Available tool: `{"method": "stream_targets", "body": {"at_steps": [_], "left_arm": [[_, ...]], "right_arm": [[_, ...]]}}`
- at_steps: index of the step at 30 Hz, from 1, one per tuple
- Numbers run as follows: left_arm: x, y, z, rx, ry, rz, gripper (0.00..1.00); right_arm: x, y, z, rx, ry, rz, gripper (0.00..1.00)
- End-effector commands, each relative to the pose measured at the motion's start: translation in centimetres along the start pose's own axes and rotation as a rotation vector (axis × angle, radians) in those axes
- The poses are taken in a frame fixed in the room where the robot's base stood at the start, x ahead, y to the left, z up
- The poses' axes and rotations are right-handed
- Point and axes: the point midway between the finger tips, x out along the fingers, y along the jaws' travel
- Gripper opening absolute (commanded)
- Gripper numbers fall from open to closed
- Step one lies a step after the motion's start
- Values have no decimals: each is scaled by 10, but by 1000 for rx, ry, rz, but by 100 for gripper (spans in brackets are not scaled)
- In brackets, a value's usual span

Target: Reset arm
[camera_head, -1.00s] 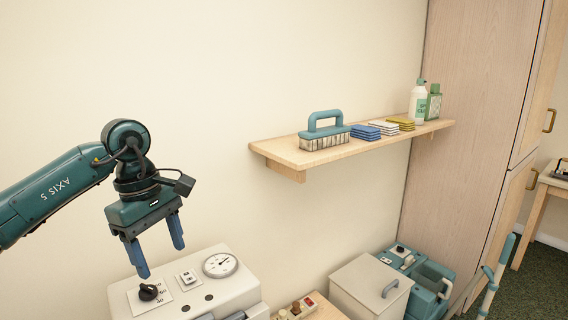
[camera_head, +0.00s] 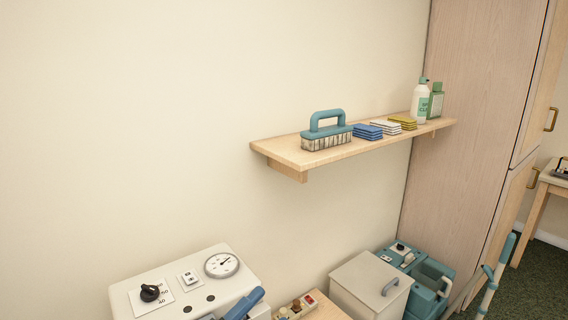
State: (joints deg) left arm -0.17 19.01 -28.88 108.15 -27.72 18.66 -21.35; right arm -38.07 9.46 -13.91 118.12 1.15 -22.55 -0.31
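My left arm and the body of its gripper are out of the picture. A blue finger-like piece (camera_head: 243,303) shows at the bottom edge, in front of the white machine (camera_head: 225,285). My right arm is not seen.
A wall shelf (camera_head: 285,152) holds a teal-handled brush (camera_head: 326,132), folded cloths (camera_head: 367,132) and bottles (camera_head: 420,101). Below stand a lidded grey box (camera_head: 365,280) and a teal case (camera_head: 430,290). A tall wooden cabinet (camera_head: 470,120) is at right. The wall at left is clear.

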Motion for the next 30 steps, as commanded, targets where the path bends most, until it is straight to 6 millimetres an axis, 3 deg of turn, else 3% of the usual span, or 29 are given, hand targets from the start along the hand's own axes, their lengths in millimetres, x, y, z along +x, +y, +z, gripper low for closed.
{"method": "stream_targets", "body": {"at_steps": [3,6,12,15,20,30], "left_arm": [[-54,38,33,-359,-332,32,64],[-110,74,48,-640,-600,54,64],[-205,130,42,-1027,-987,80,64],[-232,144,34,-1128,-1094,84,64],[-248,152,28,-1187,-1157,88,64],[-247,152,28,-1185,-1156,89,64]], "right_arm": [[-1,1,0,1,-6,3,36],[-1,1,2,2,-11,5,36],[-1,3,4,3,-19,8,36],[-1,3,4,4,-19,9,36],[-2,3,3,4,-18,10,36],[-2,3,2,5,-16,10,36]]}}
